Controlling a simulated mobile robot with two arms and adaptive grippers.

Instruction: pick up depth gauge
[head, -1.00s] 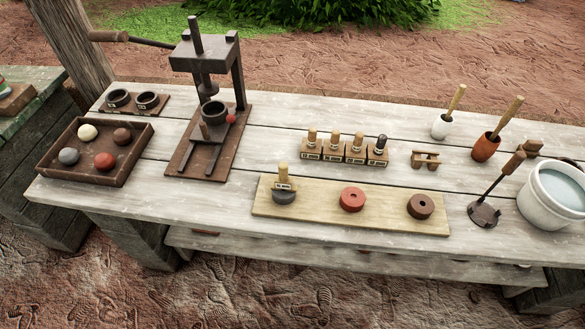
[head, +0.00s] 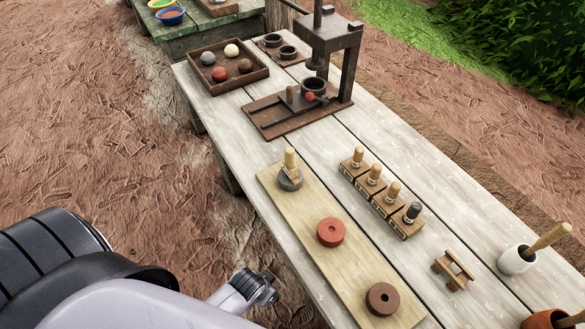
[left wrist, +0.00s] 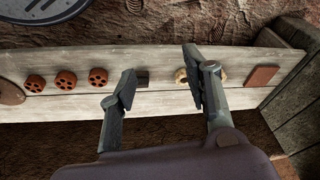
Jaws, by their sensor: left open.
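A small tool with a pale wooden handle and a cross plate (head: 290,167) stands upright on a grey disc (head: 290,181) at the far end of the pale board (head: 362,262). It may be the depth gauge; its label is too small to read. My left gripper (head: 262,285) is low beside the table's near edge, apart from that tool. In the left wrist view my left gripper (left wrist: 159,62) is open and empty, its fingers over a plank (left wrist: 155,103). A dark block (left wrist: 142,77) shows between the fingers. My right gripper is out of view.
The board also bears a red disc (head: 331,232) and a brown disc (head: 382,299). Behind stand several handled stamps (head: 382,192) and a small wooden stand (head: 453,270). A press (head: 325,40) and ball tray (head: 228,66) are farther off. The plank holds several holed red discs (left wrist: 66,80).

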